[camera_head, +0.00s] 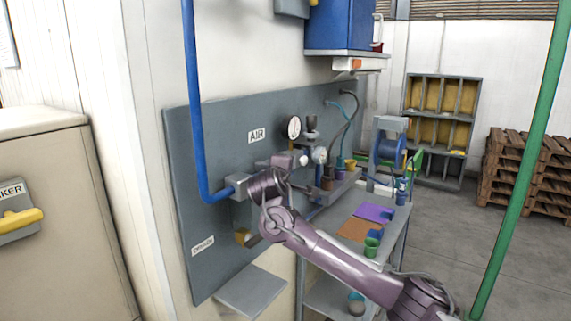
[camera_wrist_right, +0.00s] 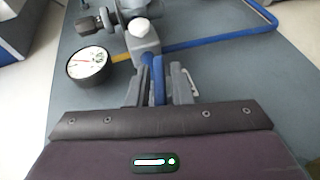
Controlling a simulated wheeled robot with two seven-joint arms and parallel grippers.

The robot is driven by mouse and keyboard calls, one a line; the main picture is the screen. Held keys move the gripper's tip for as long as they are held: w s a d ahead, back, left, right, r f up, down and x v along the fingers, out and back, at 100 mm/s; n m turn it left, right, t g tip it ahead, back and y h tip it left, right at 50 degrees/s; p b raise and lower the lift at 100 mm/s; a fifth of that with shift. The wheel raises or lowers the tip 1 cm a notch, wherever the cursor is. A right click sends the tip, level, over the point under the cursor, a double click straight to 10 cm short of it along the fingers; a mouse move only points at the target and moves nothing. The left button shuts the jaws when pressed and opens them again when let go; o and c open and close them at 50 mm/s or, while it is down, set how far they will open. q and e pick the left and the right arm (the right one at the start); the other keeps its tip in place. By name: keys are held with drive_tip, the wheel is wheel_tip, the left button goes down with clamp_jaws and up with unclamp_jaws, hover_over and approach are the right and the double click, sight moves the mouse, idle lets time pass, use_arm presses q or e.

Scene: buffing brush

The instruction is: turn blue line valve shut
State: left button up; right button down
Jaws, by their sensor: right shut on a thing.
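The blue line (camera_head: 193,110) runs down the grey panel at the left of the head view and bends right into a grey fitting (camera_head: 236,187). The pipe (camera_wrist_right: 215,40) also shows in the right wrist view, entering the grey valve body (camera_wrist_right: 145,46) with a white cap (camera_wrist_right: 140,27). My right gripper (camera_wrist_right: 160,88) is shut on the valve's blue lever (camera_wrist_right: 158,72), which sticks out from the body toward the gripper. In the head view my right arm hides the lever and much of the valve. My left gripper is not in view.
A white gauge (camera_wrist_right: 90,65) sits beside the valve. An AIR label (camera_head: 257,135) is on the panel above my arm. A bench (camera_head: 335,211) with cups and a blue reel (camera_head: 388,150) stands right. A green post (camera_head: 522,150) crosses the right foreground.

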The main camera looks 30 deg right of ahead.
drive_tip(key=g+y+p, duration=0.1)
drive_tip(key=y+p, duration=0.1)
drive_tip(key=p, duration=0.2)
drive_tip(key=m+g+y+p, duration=0.1)
drive_tip(key=g+y+p, duration=0.1)
drive_tip(key=p, duration=0.3)
drive_tip(key=m+g+y+p, duration=0.1)
drive_tip(key=y+p, duration=0.2)
drive_tip(key=p, duration=0.2)
drive_tip(key=shift+r, duration=0.4)
drive_tip(key=shift+f+m+g+y+p, duration=0.15)
drive_tip(key=shift+m+g+y+p, duration=0.25)
drive_tip(key=shift+g+y+p, duration=0.65)
drive_tip(key=shift+y, duration=1.25)
drive_tip(key=shift+m+g, duration=0.25)
drive_tip(key=shift+m, duration=0.05)
drive_tip(key=shift+y, duration=0.4)
drive_tip(key=c, duration=1.6)
unclamp_jaws()
drive_tip(key=shift+w+d, duration=0.1)
drive_tip(key=shift+d, duration=0.05)
drive_tip(key=shift+o, duration=0.5)
drive_tip(key=shift+w+f, duration=0.1)
drive_tip(key=shift+f, duration=0.05)
drive_tip(key=shift+a, duration=0.3)
